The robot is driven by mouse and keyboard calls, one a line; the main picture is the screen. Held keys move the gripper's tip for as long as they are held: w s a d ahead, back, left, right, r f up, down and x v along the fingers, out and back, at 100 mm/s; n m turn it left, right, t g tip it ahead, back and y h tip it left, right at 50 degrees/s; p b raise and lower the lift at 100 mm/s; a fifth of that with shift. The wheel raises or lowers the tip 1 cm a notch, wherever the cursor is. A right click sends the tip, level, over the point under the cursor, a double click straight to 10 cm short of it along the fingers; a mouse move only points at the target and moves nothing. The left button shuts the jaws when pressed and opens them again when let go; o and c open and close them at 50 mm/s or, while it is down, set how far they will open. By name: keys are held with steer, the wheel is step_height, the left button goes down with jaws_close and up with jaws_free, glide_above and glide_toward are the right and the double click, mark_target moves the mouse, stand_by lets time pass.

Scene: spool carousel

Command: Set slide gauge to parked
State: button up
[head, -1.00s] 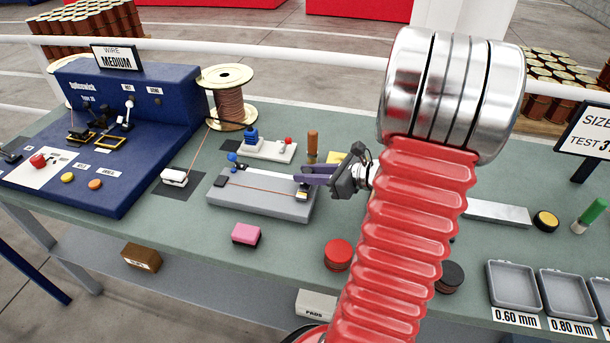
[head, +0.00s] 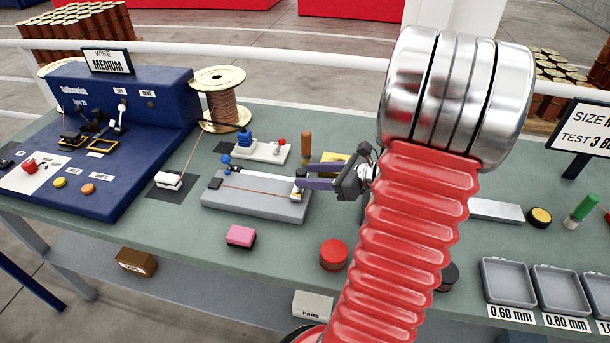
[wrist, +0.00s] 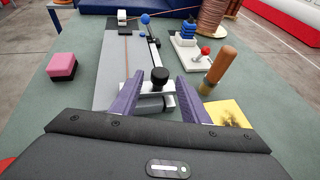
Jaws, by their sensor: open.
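The slide gauge is a grey block (head: 228,203) on the bench with a pale rail along it. A copper wire runs along its top. In the wrist view, a pale slider with a black knob (wrist: 160,76) sits at the near end of the rail. A blue ball (wrist: 145,18) stands at the far end. My gripper (head: 298,176) has purple fingers and is open at the right end of the block. In the wrist view its fingers (wrist: 160,82) lie on either side of the knob, apparently not touching it. No parked marking is readable.
A wooden-handled tool (wrist: 222,64) and a yellow pad (wrist: 228,113) are close on the right. A white stand with blue stack and red knob (head: 262,151) lies behind. A pink block (head: 240,236) sits in front. A wire spool (head: 219,100) stands at the back left.

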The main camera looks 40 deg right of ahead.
steer(key=v, duration=1.1)
steer(key=shift+a, duration=0.1)
stand_by(0.4)
steer(key=w+a+n+g+y, duration=0.3)
steer(key=a+n+g, duration=0.5)
steer(key=a+n, duration=0.9)
steer(key=s+a+r+n+h, duration=0.1)
steer(key=a+r+n+h, duration=0.2)
steer(key=a+n, duration=0.4)
steer(key=s+a+r+n+h, duration=0.2)
steer(key=a+r+n+h, duration=0.1)
steer(key=a+n, duration=0.5)
steer(key=shift+a+t+h, duration=0.4)
steer(key=shift+a+h, duration=0.2)
steer(key=shift+r, duration=0.15)
